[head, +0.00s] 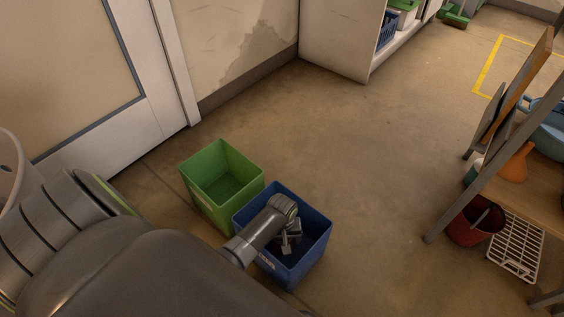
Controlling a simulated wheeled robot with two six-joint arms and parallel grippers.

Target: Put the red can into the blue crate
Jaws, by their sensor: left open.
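The blue crate (318,245) stands on the floor at the lower middle of the head view, open at the top. My left arm reaches in from the lower left. My left gripper (291,246) is open and points down over the crate's opening. I cannot tell how deep its fingers are. No red can shows clearly; part of the crate's inside is hidden by my arm and gripper. My right gripper is not in view.
A green crate (202,196) stands against the blue crate's left side. At the right, a dark red bucket (474,226) and a white rack (515,247) are under a wooden table (541,185). A door (75,65) is at upper left. The middle floor is clear.

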